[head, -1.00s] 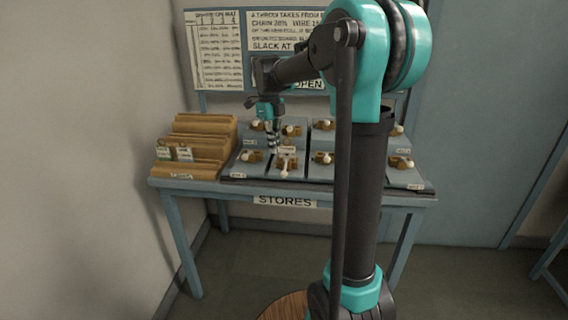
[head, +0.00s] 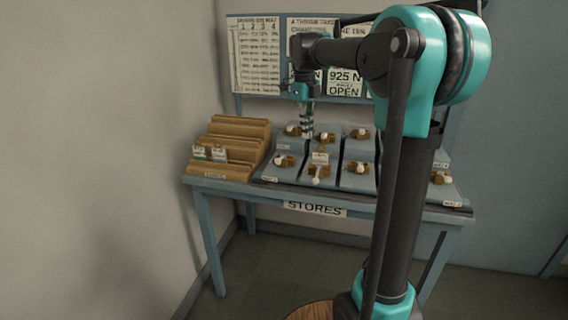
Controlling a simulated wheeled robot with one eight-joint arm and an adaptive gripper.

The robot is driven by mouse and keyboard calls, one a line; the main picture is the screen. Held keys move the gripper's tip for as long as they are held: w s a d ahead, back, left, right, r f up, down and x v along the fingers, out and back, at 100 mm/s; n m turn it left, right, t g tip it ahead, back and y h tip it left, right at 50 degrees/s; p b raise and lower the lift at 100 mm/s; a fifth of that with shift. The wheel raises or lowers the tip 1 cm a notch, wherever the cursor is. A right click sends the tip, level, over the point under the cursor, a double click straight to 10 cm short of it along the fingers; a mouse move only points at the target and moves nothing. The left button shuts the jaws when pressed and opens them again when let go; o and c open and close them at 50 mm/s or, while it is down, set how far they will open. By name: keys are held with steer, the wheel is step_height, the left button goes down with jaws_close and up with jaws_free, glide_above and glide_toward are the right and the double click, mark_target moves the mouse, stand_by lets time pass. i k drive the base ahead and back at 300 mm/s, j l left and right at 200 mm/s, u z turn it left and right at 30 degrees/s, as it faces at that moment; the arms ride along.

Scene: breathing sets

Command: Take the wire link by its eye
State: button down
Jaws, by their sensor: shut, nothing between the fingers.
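My gripper (head: 307,130) points down above the sloped grey trays on the bench. Its fingers are shut and hold nothing. Just in front of and below it, a small brass-coloured fitting with a pale round end (head: 317,172) sits on a tray with a white label (head: 320,157). Similar fittings sit on the other trays, including one to the left (head: 285,161) and one to the right (head: 359,167). I cannot tell which piece is the wire link, and no eye can be made out at this size.
A stepped wooden rack (head: 235,133) with two small tagged items (head: 210,153) stands at the bench's left. The blue bench (head: 225,188) bears a STORES sign. A notice board (head: 258,55) rises behind. My arm hides part of the right-hand trays.

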mark_target(219, 154)
steer(key=i+j+u, duration=0.4)
steer(key=i+u, duration=0.2)
steer(key=i, duration=0.25)
